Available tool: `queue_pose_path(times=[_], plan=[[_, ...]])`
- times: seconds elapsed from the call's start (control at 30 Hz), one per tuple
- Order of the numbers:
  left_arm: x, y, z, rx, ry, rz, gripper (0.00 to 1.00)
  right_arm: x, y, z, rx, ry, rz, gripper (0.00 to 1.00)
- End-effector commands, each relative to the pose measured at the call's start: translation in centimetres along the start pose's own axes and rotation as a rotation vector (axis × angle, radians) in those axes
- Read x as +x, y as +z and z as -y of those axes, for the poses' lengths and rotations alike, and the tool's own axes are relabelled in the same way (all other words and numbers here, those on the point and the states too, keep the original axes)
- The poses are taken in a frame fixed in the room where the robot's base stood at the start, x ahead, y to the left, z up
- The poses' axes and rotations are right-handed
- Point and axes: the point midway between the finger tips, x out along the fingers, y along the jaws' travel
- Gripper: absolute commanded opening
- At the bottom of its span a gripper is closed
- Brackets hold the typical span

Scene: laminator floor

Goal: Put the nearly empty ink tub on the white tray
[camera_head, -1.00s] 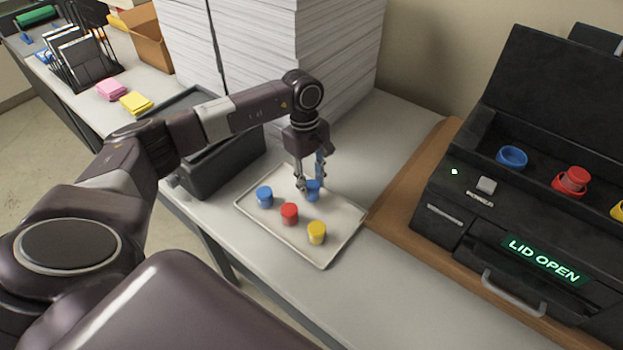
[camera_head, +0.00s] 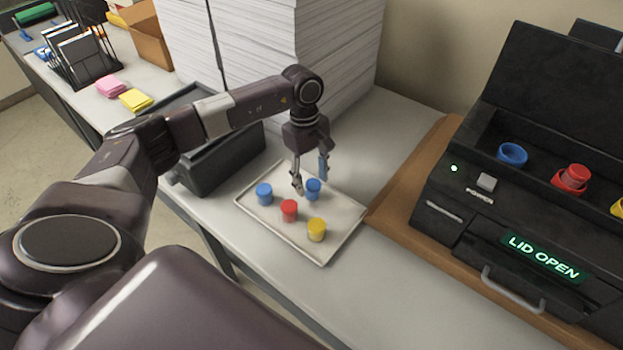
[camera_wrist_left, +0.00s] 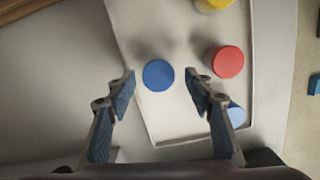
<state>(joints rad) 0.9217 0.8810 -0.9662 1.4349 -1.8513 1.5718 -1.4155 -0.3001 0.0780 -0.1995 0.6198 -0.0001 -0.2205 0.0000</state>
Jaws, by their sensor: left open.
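The white tray (camera_head: 340,240) lies on the grey table and holds several small tubs. A blue tub (camera_head: 313,194) stands upright at its back, below my left gripper (camera_head: 310,184). The gripper is open and empty. In the left wrist view this blue tub (camera_wrist_left: 158,75) lies between the two spread fingers, with gaps on both sides. Another blue tub (camera_head: 264,194), a red tub (camera_head: 289,210) and a yellow tub (camera_head: 316,229) also stand on the tray. Fill levels cannot be seen. My right gripper is not in view.
A black machine (camera_head: 450,228) with its lid raised reads "LID OPEN". Inside are an empty-looking blue ring (camera_head: 512,155) and a red tub (camera_head: 573,177). A dark bin (camera_head: 225,160) and tall paper stacks (camera_head: 335,60) border the tray.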

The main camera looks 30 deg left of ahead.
Motion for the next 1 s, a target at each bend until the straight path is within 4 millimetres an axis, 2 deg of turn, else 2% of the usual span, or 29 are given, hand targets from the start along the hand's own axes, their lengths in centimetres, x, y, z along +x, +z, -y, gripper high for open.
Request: queue_pose_path(times=[0.2, 0.5, 0.7, 1.0], plan=[[-4.2, -0.2, -0.2, 0.001, 0.01, -0.003, 0.48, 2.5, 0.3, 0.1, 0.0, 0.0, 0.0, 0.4], [-10.0, -0.1, -0.1, -0.001, 0.006, -0.001, 0.48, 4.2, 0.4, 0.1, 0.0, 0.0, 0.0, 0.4], [-11.5, 0.0, -0.1, 0.0, 0.004, 0.0, 0.48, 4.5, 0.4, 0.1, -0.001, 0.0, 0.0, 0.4], [-11.6, 0.0, 0.0, 0.0, 0.003, 0.0, 0.48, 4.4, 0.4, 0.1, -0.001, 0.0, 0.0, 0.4]])
